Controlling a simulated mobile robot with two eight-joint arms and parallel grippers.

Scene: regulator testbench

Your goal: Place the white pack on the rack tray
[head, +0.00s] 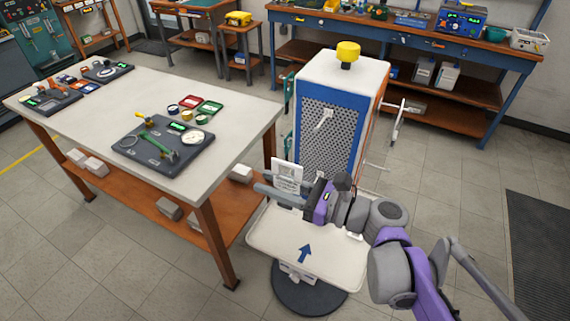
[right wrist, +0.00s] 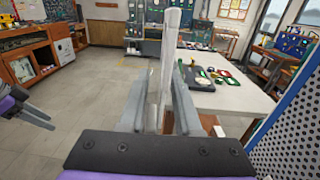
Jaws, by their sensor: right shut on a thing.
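My right gripper (head: 270,194) is shut on the white pack (head: 288,176), a thin flat white piece with small dark print. It holds the pack upright above the far left part of a pale tray (head: 268,245) marked with a blue arrow. The pack looks clear of the tray, but its lower edge is partly hidden by the fingers. In the right wrist view the pack (right wrist: 176,35) stands edge-on between the two grey fingers.
A white cabinet (head: 345,70) with a blue perforated front and yellow knob stands right behind the tray. A workbench (head: 85,135) with gauges and panels is close on the left. Small white boxes (head: 241,173) lie on its lower shelf. Open floor lies right.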

